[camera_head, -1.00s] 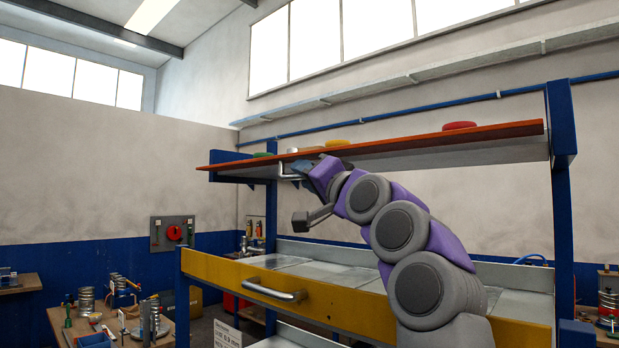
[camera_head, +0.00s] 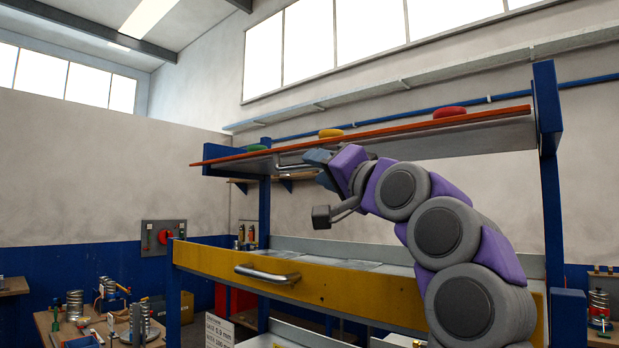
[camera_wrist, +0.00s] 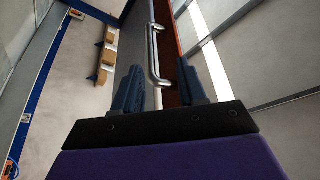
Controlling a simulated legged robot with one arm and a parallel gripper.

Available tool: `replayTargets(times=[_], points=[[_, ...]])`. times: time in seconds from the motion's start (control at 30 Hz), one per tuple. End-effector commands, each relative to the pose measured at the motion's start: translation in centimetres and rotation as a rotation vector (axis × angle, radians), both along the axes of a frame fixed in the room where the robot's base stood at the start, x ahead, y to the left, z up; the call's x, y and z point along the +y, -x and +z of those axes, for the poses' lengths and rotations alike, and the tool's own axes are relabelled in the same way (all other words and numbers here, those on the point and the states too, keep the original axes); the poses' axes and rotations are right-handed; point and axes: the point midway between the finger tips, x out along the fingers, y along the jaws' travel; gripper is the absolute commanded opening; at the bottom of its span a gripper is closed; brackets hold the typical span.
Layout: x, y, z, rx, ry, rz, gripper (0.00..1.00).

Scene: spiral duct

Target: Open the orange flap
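The orange flap (camera_head: 400,131) is a long, thin panel along the top of a blue rack, seen nearly edge-on. A metal bar handle (camera_head: 291,165) is on its underside near the left end. My gripper (camera_head: 318,158) is at the right end of that handle, just under the flap. In the wrist view, my gripper's two dark blue fingers (camera_wrist: 160,66) are apart, with the handle (camera_wrist: 152,45) running between them. Whether either finger touches the handle I cannot tell. The flap (camera_wrist: 165,18) shows as a dark red-orange strip beside the handle.
Red (camera_head: 449,112), yellow (camera_head: 331,133) and green (camera_head: 257,148) round items show above the flap. A yellow drawer front (camera_head: 350,288) with its own handle (camera_head: 267,274) lies below my arm. A blue post (camera_head: 552,210) stands to the right. A cluttered workbench (camera_head: 75,325) is at lower left.

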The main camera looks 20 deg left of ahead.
Motion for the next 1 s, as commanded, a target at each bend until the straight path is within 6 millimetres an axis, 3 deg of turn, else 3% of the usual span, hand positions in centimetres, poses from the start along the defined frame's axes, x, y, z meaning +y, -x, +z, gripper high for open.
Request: replayTargets(times=[0.7,1.0], points=[[-6.6,5.5,-2.9,0.0,0.003,0.0,0.41],[-7.2,6.0,-3.1,0.002,0.005,0.0,0.41]])
